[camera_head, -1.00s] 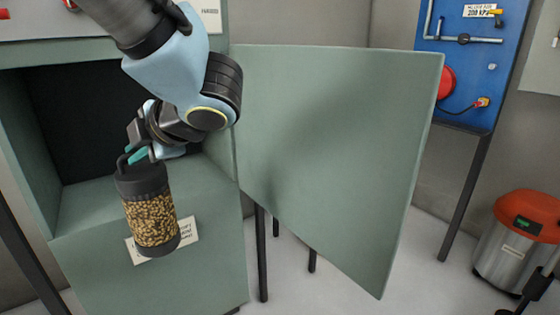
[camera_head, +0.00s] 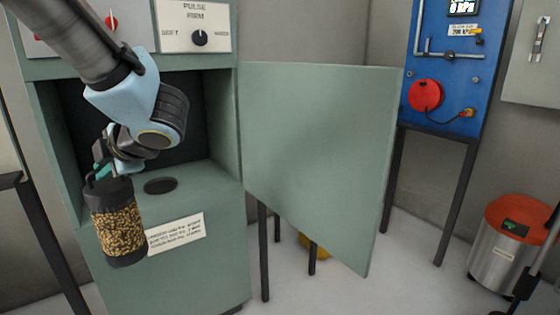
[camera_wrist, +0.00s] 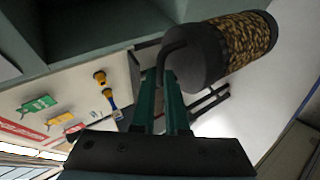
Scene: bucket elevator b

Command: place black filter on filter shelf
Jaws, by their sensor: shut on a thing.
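A cylindrical filter (camera_head: 118,222) with black end caps, a black loop handle and a body full of yellow-brown grains hangs in front of the open green cabinet, at the left of the head view. It also shows at the upper right of the wrist view (camera_wrist: 240,45). My gripper (camera_head: 101,167) is shut on the filter's loop handle. Its green fingers (camera_wrist: 168,92) show in the wrist view beside the handle. The filter hangs nearly upright, slightly tilted, apart from the cabinet front. I cannot make out for certain which surface is the filter shelf.
The green cabinet (camera_head: 210,275) has a dark round opening or disc (camera_head: 160,186) on its inner floor. Its door (camera_head: 315,150) stands wide open to the right. A dark table edge (camera_head: 10,181) is at far left. A blue panel (camera_head: 445,65) and red-topped bin (camera_head: 505,245) stand right.

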